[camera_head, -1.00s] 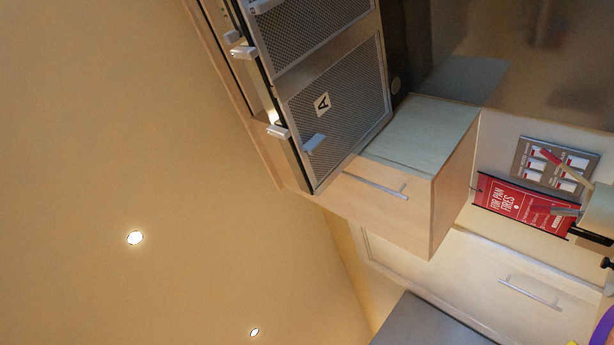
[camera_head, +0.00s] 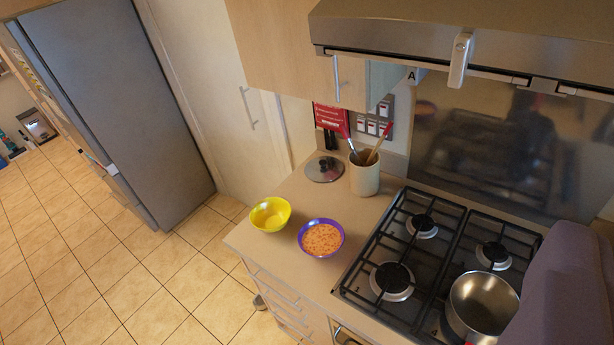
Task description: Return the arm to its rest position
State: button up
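My gripper is not clearly visible in the camera view, so its fingers and any contents cannot be seen. A purplish-grey blurred shape (camera_head: 562,285) fills the lower right edge; I cannot tell what it is. The camera looks down over a kitchen counter (camera_head: 300,192) and a gas hob (camera_head: 340,292).
A yellow bowl (camera_head: 270,214) and a purple bowl of orange food (camera_head: 321,238) sit on the counter. Behind are a lid (camera_head: 323,169) and a utensil pot (camera_head: 364,180). A steel pan (camera_head: 482,305) is on the hob, under an extractor hood (camera_head: 400,40). Tiled floor at left is open.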

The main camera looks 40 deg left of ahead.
jog(key=shift+w, duration=0.15)
notch_tip(320, 180, down, 10)
jog(key=b, duration=0.9)
jog(key=shift+r, duration=0.2)
